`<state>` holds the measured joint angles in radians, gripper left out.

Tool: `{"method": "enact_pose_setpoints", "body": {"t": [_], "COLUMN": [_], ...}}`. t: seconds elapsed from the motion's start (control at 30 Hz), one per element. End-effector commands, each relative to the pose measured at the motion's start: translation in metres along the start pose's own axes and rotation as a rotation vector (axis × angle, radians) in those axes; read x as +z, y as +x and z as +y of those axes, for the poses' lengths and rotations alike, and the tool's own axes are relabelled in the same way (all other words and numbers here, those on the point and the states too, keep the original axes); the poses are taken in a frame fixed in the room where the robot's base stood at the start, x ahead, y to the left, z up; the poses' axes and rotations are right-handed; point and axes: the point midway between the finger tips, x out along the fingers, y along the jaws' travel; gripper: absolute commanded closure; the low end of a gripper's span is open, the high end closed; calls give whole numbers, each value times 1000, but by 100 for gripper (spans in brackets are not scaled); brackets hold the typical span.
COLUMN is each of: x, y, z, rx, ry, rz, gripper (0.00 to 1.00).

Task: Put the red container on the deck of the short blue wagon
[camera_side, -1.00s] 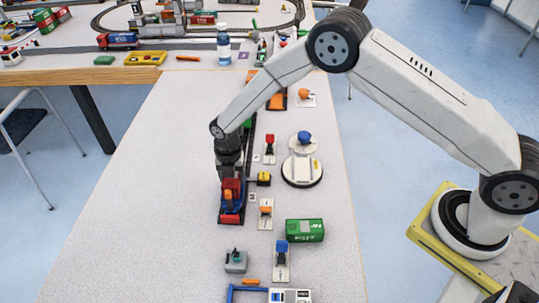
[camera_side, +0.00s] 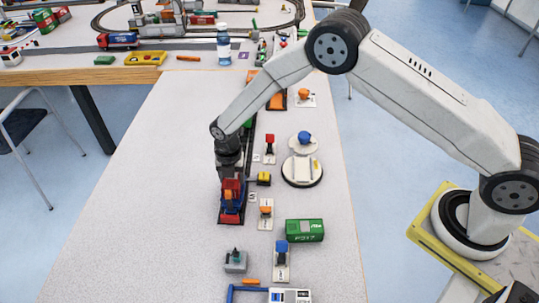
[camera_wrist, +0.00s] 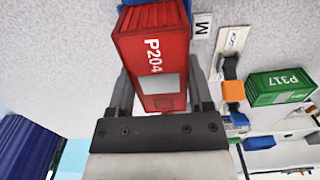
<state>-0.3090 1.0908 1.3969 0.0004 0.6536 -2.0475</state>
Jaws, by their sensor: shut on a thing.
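The red container (camera_wrist: 152,50), marked P204, is between the two fingers of my gripper (camera_wrist: 160,85) in the wrist view. My gripper is shut on it. In the side view my gripper (camera_side: 230,183) points down at the left of the row of models, with the red container (camera_side: 231,188) at its fingertips. The short blue wagon (camera_side: 225,206) is directly below, with red at its near end. A blue edge (camera_wrist: 188,7) shows beside the far end of the container in the wrist view. I cannot tell whether the container touches the deck.
A green container (camera_side: 305,230) marked P317 lies to the right, and also shows in the wrist view (camera_wrist: 280,88). A small yellow block (camera_side: 264,179) and an orange-topped stand (camera_side: 265,213) are close on the right. The table left of the wagon is clear.

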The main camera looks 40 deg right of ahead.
Motion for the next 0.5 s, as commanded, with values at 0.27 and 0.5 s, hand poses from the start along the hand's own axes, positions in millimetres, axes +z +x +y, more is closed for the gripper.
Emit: {"method": "enact_pose_setpoints", "body": {"t": [0.27, 0.5], "x": [0, 0], "y": [2, 4], "z": [0, 0], "rx": [0, 0], "ry": [0, 0], "rz": [0, 0], "gripper": [86, 86]}}
